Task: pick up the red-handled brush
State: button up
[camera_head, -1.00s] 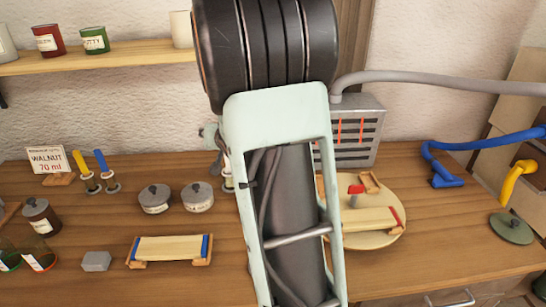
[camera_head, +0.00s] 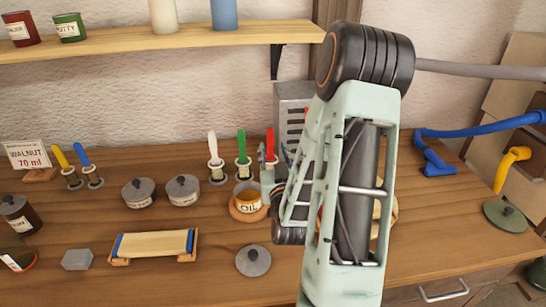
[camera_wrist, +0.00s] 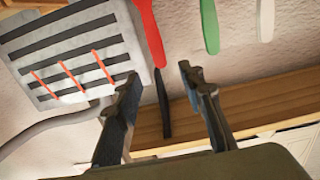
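The red-handled brush (camera_head: 270,143) stands upright at the right end of a row with a green-handled brush (camera_head: 242,148) and a white-handled brush (camera_head: 214,150). Its lower part is hidden behind my wrist in the head view. In the wrist view, which looks upside down, the red handle (camera_wrist: 149,30) has its tip between the two fingers in the picture, with clear gaps on both sides. My gripper (camera_wrist: 160,73) is open and empty. The green handle (camera_wrist: 210,25) is just right of the right finger's line. In the head view my gripper is mostly hidden by my arm.
A grey slatted box (camera_head: 292,105) stands behind. Grey lidded tins (camera_head: 183,190) and a bent lath on a stand (camera_head: 153,245) are left. A shelf (camera_head: 160,40) runs above.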

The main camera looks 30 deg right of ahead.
aim_at(270, 132)
jog(key=b+x, duration=0.2)
jog(key=x, duration=0.2)
jog(key=shift+w+d+b, duration=0.1)
jog(key=shift+w+b, duration=0.1)
jog(key=shift+b, duration=0.15)
jog(key=shift+r+p+x, duration=0.15)
jog(key=shift+p+x, duration=0.2)
jog(key=shift+x, duration=1.1)
jog(key=shift+r+p+x, duration=0.1)
jog(key=shift+p+x, duration=0.2)
jog(key=shift+x, duration=1.1)
grip_shut()
